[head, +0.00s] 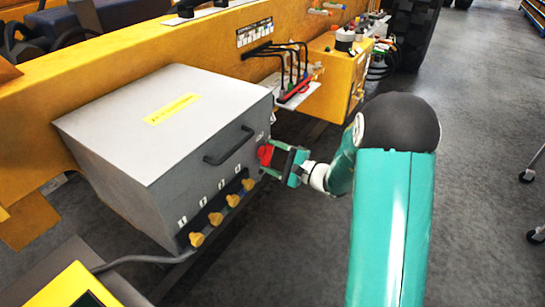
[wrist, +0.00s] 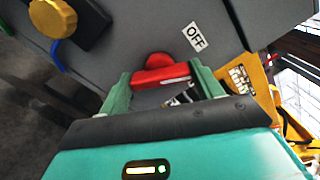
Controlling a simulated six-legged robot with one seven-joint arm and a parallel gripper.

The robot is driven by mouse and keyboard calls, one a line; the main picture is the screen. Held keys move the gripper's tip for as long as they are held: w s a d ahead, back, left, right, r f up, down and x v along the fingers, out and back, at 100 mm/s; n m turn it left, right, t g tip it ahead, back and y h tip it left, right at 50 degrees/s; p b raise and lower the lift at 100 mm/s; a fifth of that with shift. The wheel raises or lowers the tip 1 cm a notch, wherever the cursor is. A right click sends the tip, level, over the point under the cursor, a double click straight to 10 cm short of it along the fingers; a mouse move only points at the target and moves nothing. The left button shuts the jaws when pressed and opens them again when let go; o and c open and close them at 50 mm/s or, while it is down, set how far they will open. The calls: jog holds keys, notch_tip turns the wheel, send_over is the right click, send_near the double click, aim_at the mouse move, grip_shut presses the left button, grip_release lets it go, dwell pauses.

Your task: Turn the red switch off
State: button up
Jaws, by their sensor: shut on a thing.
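The red switch (head: 265,154) is a rotary handle on the front face of a grey box (head: 150,130), near its right end. In the wrist view the red switch (wrist: 162,76) has a bar-shaped grip lying nearly level in the picture. My gripper (head: 277,160) reaches it from the right; in the wrist view its teal fingers (wrist: 163,88) stand at both ends of the bar and are shut on it. A white OFF label (wrist: 194,37) is on the panel above and right of the switch. A dark label beneath the bar is partly hidden.
Several yellow knobs (head: 215,218) line the lower front of the grey box, and a black handle (head: 229,146) sticks out above them. A yellow box (head: 335,80) with cables stands behind.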

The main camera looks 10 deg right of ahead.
jog(key=n, duration=0.5)
jog(key=shift+d+f+n, duration=0.1)
jog(key=shift+n, duration=0.3)
dwell(0.4)
jog(key=o, duration=1)
jog(key=v, duration=1.4)
